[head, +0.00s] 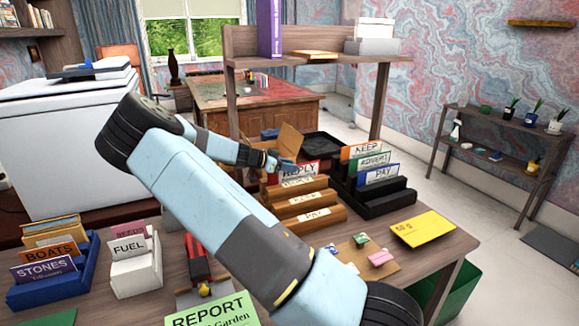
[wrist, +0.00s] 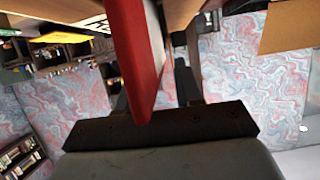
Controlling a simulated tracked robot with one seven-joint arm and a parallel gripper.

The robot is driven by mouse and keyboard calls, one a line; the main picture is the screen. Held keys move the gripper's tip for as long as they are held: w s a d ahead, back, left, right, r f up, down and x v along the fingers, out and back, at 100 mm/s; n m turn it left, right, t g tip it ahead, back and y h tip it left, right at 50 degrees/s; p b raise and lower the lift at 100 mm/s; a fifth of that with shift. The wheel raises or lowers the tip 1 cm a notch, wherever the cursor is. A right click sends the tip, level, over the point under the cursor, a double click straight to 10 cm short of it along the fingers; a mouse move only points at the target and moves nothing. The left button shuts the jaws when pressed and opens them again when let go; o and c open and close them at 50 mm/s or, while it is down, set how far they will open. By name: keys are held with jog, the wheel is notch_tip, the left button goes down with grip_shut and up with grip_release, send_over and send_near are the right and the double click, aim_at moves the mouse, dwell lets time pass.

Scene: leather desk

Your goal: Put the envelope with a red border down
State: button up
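My gripper (head: 286,166) is at the back of the wooden sorter (head: 318,219), just behind the card marked REPLY (head: 299,169), which has a red edge. In the wrist view a flat red-faced piece (wrist: 138,55) stands between my two dark fingers (wrist: 155,88). A gap shows between it and the right finger, so the fingers look apart. I cannot tell whether this piece is the red-bordered envelope or the REPLY card. A plain brown flat piece (head: 291,141) leans beside my gripper in the head view; no red border shows on it.
A yellow envelope (head: 422,229) lies at the desk's right edge. Blue (head: 62,285) and white (head: 136,275) sorters stand at left. A shelf (head: 335,63) rises behind.

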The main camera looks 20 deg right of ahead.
jog(key=v, duration=1.2)
jog(key=s+d+r+n+g+y, duration=0.1)
jog(key=s+d+r+n+y, duration=0.2)
jog(key=s, duration=0.4)
jog(key=s+d+n+y, duration=0.1)
jog(key=s+n+y, duration=0.1)
jog(key=s+y, duration=0.4)
jog(key=s+a+r+n+t+y, duration=0.1)
jog(key=s+a+r+n+t, duration=0.1)
jog(key=s, duration=0.8)
jog(key=s+a+r+n+t+y, duration=0.2)
jog(key=s+a+r+n, duration=0.2)
jog(key=s+r+n, duration=0.2)
jog(key=s+a+r+n+t+y, duration=0.1)
jog(key=s+r+n, duration=0.4)
jog(key=s, duration=0.9)
notch_tip(320, 180, up, 2)
jog(key=shift+s+a+r+t, duration=0.2)
jog(key=shift+a+t, duration=0.6)
jog(key=shift+a, duration=0.3)
